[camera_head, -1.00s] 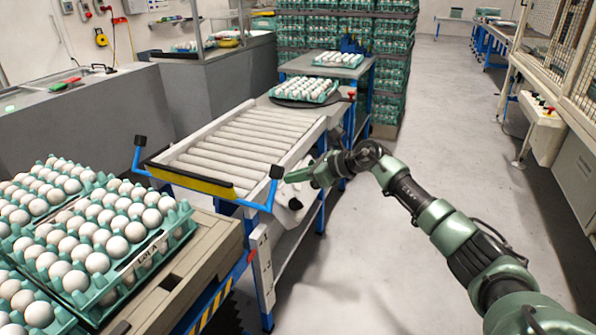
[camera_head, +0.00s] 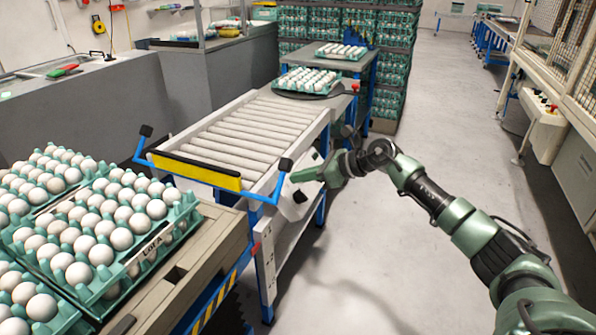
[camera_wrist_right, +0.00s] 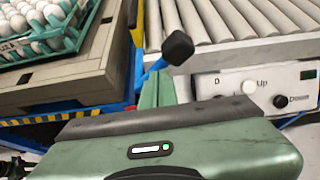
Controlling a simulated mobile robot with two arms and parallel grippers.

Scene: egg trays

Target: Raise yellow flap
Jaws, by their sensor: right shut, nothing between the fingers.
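The yellow flap (camera_head: 198,170) spans the near end of the roller conveyor, with a black strip along its top edge. A blue bar with a black knob (camera_head: 286,164) stands at its right end, and another knob (camera_head: 146,130) at its left. My right gripper (camera_head: 294,178) is shut and empty, just beside and below the right knob. In the wrist view its green fingers (camera_wrist_right: 158,90) reach close to the blue bar and black knob (camera_wrist_right: 178,47). I cannot tell if they touch. My left gripper is out of view.
The roller conveyor (camera_head: 265,124) is empty. Egg trays (camera_head: 128,262) stand on the left. A white panel marked Up and Down (camera_wrist_right: 255,90) sits under the rollers, near my gripper. Open floor (camera_head: 410,210) lies to the right.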

